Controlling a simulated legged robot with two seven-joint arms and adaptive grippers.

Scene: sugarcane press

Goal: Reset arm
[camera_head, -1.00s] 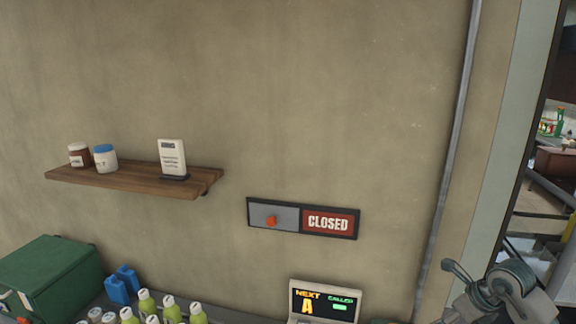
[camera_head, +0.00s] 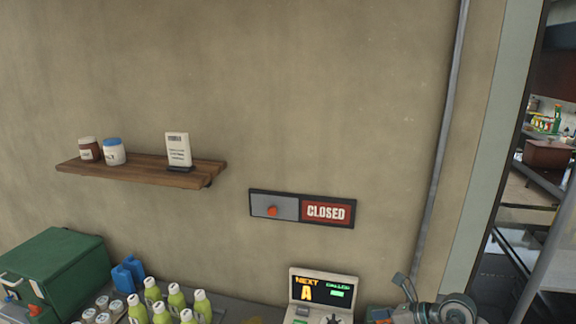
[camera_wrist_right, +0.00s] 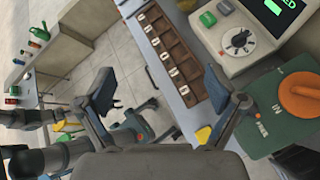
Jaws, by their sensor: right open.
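My right gripper (camera_wrist_right: 160,92) is open in the right wrist view. In the head view, grey parts of my right arm (camera_head: 440,311) show at the bottom right edge, beside the ticket display (camera_head: 324,292). My left gripper is not seen in the head view.
A CLOSED sign (camera_head: 327,211) with an orange knob and a wooden shelf (camera_head: 130,172) are on the wall. Green bottles (camera_head: 174,298) and a green box (camera_head: 55,262) stand below. A compartment tray (camera_wrist_right: 167,54) and a green plate with an orange handle (camera_wrist_right: 300,97) lie near my right fingers.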

